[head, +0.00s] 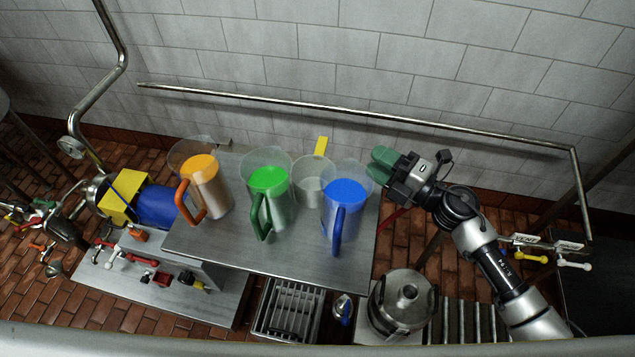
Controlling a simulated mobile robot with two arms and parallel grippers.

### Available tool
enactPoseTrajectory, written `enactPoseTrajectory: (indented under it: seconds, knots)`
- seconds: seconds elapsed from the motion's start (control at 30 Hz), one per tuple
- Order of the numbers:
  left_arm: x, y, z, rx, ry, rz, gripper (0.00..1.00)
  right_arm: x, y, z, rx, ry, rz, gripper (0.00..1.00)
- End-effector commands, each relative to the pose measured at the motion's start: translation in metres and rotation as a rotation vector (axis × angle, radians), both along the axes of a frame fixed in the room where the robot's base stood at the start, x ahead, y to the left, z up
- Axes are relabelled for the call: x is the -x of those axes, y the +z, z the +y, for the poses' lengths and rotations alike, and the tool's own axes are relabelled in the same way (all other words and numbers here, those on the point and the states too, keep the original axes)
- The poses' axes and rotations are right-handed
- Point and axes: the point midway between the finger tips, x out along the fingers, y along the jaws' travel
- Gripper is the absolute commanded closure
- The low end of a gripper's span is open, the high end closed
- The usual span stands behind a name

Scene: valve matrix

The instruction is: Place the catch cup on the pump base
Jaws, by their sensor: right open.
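An empty clear cup (311,186) stands on the steel table (230,262), between and behind the green and blue pitchers; it looks like the catch cup. A yellow tab (321,146) shows at its back rim. A blue pump-like body (158,206) with a yellow box (122,196) is at the left. A steel plate (190,308) lies below it; I cannot tell whether this is the pump base. My right gripper (380,166) has green fingertips, is open and empty, and is just right of the blue pitcher's rim, apart from the clear cup. My left gripper is not in view.
Clear pitchers with orange (202,170), green (268,180) and blue (345,192) contents crowd the table. A slatted rack (288,310) and a round metal pot (402,302) sit in front. A wall rail (350,115) runs behind. Valves with labels (540,243) are at the right.

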Motion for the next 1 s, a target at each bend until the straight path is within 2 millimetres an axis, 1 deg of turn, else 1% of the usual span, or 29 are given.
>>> enactPoseTrajectory:
  seconds: [0.17,0.27,0.37,0.5,0.6,0.77,1.0]
  knots:
    - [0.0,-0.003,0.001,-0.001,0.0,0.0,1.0,0.002,-0.007,0.005,0.066,0.085,-0.011,0.6]
    - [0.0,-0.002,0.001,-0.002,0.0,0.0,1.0,0.001,-0.008,0.008,0.082,0.109,-0.012,0.6]
    - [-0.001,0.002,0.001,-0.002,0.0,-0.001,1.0,-0.005,-0.007,0.019,0.084,0.113,-0.011,0.6]
    - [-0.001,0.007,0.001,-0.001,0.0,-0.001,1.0,-0.016,-0.007,0.04,0.083,0.113,-0.012,0.6]
    - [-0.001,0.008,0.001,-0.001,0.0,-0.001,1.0,-0.022,-0.008,0.05,0.084,0.113,-0.012,0.6]
    - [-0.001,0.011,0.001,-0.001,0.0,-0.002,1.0,-0.027,-0.008,0.06,0.085,0.113,-0.013,0.6]
    - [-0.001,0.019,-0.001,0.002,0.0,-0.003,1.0,-0.044,-0.01,0.09,0.084,0.112,-0.012,0.6]
